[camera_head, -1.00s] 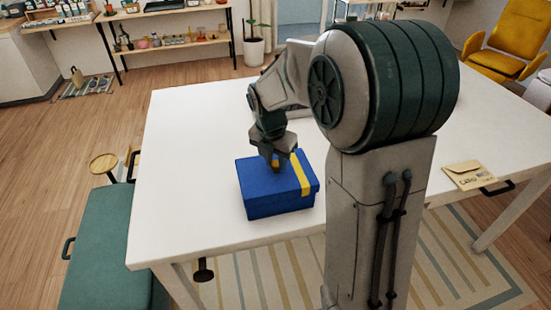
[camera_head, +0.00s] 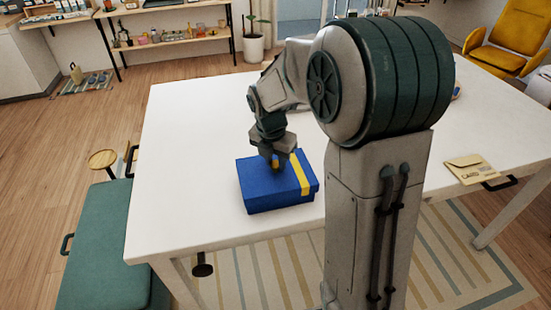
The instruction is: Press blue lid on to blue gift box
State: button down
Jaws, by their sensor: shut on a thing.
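The blue gift box (camera_head: 280,201) stands on the white table near its front edge. The blue lid (camera_head: 257,170) with a yellow ribbon band (camera_head: 301,176) covers its top, level as far as I can see. No gap shows between lid and box from here. My gripper (camera_head: 275,165) points down at the middle of the lid and is shut on a small orange-yellow part there, apparently the lid's knob. The fingertips and their exact contact are small and partly hidden by the wrist.
The white table (camera_head: 190,130) is clear left of the box. A tan card envelope (camera_head: 470,168) lies at the table's right front edge. A teal bench (camera_head: 110,250) stands at the left. My arm hides part of the table's middle and right.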

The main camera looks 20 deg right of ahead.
aim_at(271, 176)
jog(key=shift+f, duration=0.2)
jog(key=c, duration=1)
grip_release()
jog(key=shift+c, duration=0.2)
jog(key=shift+r, duration=0.1)
notch_tip(271, 176, up, 14)
jog(key=s+a, duration=0.1)
jog(key=shift+s+a+f, duration=0.2)
jog(key=shift+s+a, duration=0.05)
